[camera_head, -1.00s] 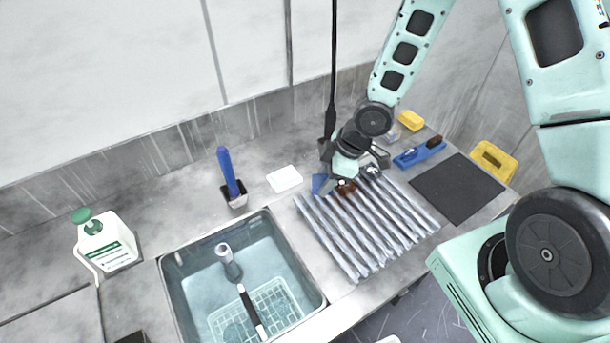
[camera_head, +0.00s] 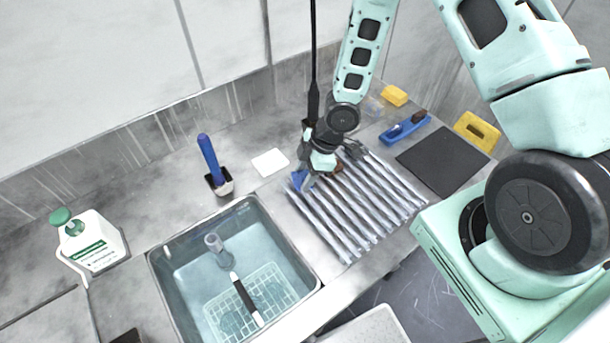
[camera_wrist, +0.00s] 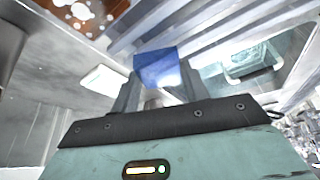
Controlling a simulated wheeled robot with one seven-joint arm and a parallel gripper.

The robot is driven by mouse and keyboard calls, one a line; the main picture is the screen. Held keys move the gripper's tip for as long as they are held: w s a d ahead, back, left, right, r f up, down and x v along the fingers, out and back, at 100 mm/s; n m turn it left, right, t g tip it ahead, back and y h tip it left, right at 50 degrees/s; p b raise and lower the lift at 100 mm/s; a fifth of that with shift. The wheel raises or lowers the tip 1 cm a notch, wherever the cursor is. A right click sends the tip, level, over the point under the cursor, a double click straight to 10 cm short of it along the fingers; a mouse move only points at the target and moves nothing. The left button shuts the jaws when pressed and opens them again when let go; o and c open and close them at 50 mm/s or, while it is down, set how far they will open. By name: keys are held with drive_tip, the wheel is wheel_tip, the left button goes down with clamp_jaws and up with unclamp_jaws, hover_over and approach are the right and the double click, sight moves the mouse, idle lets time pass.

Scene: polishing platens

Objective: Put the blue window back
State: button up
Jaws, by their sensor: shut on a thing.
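The blue window (camera_head: 298,180) is a small, flat blue piece at the back left corner of the ridged metal rack (camera_head: 338,222). My gripper (camera_head: 308,180) is shut on it and partly hides it in the head view. In the wrist view the blue window (camera_wrist: 157,68) shows glossy and tilted between the two fingers of my gripper (camera_wrist: 158,84), with the rack's bars (camera_wrist: 200,25) behind it. I cannot tell whether it touches the rack. A brown piece (camera_head: 337,169) lies on the rack beside my gripper; its surface in the wrist view (camera_wrist: 50,15) carries white spots.
A water-filled sink (camera_head: 190,262) with a basket is left of the rack. A dark mat (camera_head: 443,160), a blue tool (camera_head: 404,128) and yellow pieces (camera_head: 477,132) are at right.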

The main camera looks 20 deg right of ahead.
drive_tip(key=shift+f, duration=0.5)
drive_tip(key=shift+f, duration=0.1)
drive_tip(key=o, duration=1)
drive_tip(key=shift+o, duration=0.2)
drive_tip(key=w+p+v, duration=0.1)
drive_tip(key=p+v, duration=0.2)
drive_tip(key=v, duration=0.9)
drive_tip(key=s+a+r+m+h, duration=0.2)
drive_tip(key=s+a+r+m, duration=0.2)
drive_tip(key=s+r, duration=0.6)
drive_tip(key=s+a+r+m+h, duration=0.1)
drive_tip(key=s+a+r+m, duration=0.3)
drive_tip(key=s+a+r, duration=0.3)
drive_tip(key=s+r, duration=0.4)
drive_tip(key=shift+a+r+g+h, duration=0.2)
drive_tip(key=shift+r+g+h, duration=0.15)
drive_tip(key=shift+g+h, duration=0.05)
